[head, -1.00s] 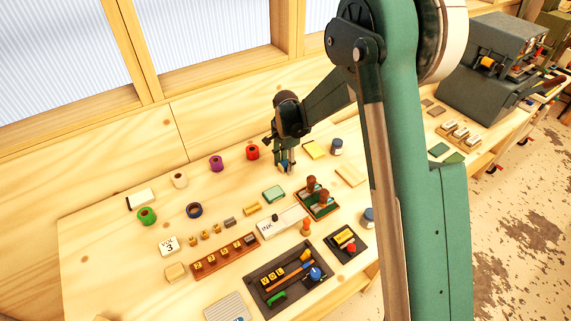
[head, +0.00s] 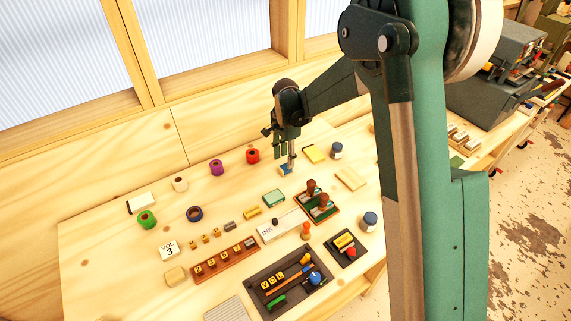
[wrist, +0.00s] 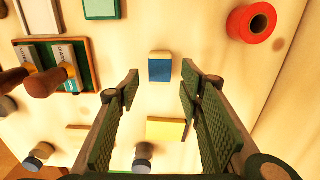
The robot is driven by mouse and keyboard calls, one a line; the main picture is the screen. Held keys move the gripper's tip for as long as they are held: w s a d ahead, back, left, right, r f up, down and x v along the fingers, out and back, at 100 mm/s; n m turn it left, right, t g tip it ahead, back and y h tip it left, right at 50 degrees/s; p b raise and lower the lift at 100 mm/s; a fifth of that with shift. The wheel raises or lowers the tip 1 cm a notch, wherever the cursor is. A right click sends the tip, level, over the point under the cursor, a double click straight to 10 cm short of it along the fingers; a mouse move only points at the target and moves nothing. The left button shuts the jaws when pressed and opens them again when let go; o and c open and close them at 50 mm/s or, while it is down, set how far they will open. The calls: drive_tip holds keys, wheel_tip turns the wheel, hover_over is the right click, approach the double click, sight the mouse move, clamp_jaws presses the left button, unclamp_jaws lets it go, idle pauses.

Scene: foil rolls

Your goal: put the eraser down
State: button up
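The eraser (wrist: 160,70), a small block with a blue sleeve and pale ends, lies flat on the wooden table. In the head view the eraser (head: 285,170) shows its blue side, partly hidden by a finger. My gripper (wrist: 159,80) is open, its two green padded fingers wide apart. Nothing is between the pads; the eraser shows beyond the fingertips, apart from them. In the head view my gripper (head: 286,160) is just above the eraser.
A red tape roll (head: 252,156) stands left of the eraser. A yellow pad (head: 315,154) and a dark-lidded jar (head: 336,151) are to its right. A green block (head: 273,198) and a tray with two brown-handled stamps (head: 333,212) lie nearer. Bare table surrounds the eraser.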

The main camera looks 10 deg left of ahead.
sight(286, 167)
wheel_tip(286, 167, up, 6)
drive_tip(key=shift+r, duration=0.2)
idle(0.8)
drive_tip(key=s+d+r+n+t, duration=0.2)
drive_tip(key=s+d+r, duration=0.6)
drive_tip(key=d, duration=0.4)
drive_tip(key=s+d+r+n+t, duration=0.15)
drive_tip(key=s+d+r, duration=0.35)
drive_tip(key=d+r, duration=0.6)
drive_tip(key=s+d+n+t, duration=0.2)
drive_tip(key=s+d, duration=0.6)
drive_tip(key=s, duration=0.3)
drive_tip(key=s+d+n+t, duration=0.1)
drive_tip(key=s+d+n, duration=0.2)
drive_tip(key=s+d, duration=0.5)
drive_tip(key=s, duration=0.4)
drive_tip(key=shift+d+f+t, duration=0.2)
drive_tip(key=shift+d+t, duration=0.05)
drive_tip(key=shift+t, duration=0.1)
